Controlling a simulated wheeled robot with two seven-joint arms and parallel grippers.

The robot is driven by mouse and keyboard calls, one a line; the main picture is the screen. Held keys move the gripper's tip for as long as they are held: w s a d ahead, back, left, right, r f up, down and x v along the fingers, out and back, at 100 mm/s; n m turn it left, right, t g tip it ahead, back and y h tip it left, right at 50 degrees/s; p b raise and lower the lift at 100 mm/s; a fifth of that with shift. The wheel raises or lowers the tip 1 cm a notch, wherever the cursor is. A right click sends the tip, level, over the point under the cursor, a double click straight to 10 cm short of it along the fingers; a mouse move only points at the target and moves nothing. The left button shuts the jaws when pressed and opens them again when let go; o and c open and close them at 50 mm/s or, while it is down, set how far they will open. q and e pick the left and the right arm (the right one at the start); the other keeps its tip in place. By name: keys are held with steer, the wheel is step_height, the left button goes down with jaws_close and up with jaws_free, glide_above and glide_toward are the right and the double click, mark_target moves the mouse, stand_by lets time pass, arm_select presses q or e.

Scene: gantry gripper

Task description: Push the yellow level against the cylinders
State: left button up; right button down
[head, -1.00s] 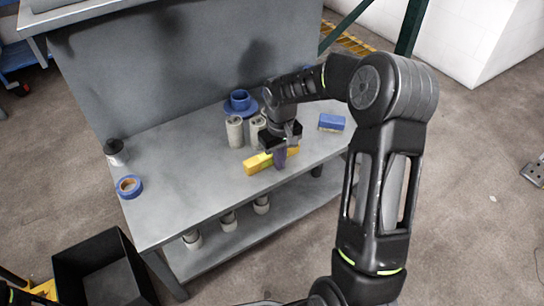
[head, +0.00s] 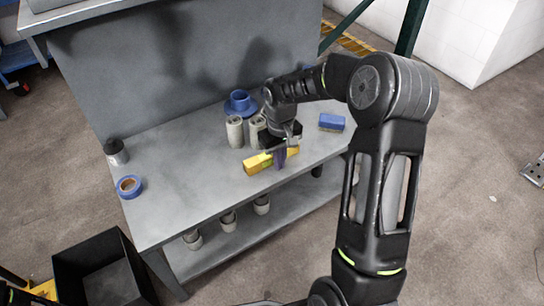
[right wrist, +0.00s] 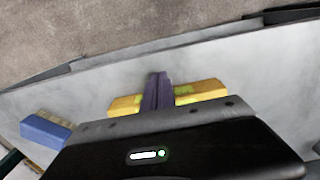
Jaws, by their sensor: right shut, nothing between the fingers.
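The yellow level (head: 257,164) lies on the grey workbench, in front of the pale grey cylinders (head: 235,131). In the head view a small gap shows between the level and the left cylinder. A second cylinder (head: 256,128) is partly hidden by my right wrist. My right gripper (head: 279,158) is shut and empty, its purple fingers pointing down at the front side of the level. In the right wrist view the fingers (right wrist: 157,92) stand across the middle of the level (right wrist: 202,90) and hide part of it. Whether they touch it I cannot tell. My left gripper is not in view.
A blue brush-like block (head: 332,122) lies to the right on the bench (head: 185,170). Blue round parts (head: 240,102) stand behind the cylinders. A blue tape roll (head: 129,186) and a dark-capped bottle (head: 115,151) are at the left. The bench's left middle is clear.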

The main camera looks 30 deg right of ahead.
mark_target(261, 125)
steer(key=shift+w+d+p, duration=0.1)
steer(key=shift+w+p, duration=1.5)
steer(key=shift+w, duration=3.95)
steer(key=shift+s+r+p, duration=0.25)
steer(key=shift+r+p, duration=0.1)
steer(key=shift+r, duration=0.15)
steer(key=shift+s+r+p, duration=0.25)
steer(key=shift+r+p, duration=0.1)
steer(key=shift+r, duration=0.15)
steer(key=shift+s, duration=0.15)
steer(key=shift+r, duration=0.1)
step_height(261, 125, up, 7)
steer(key=p, duration=0.5)
steer(key=shift+p, duration=0.3)
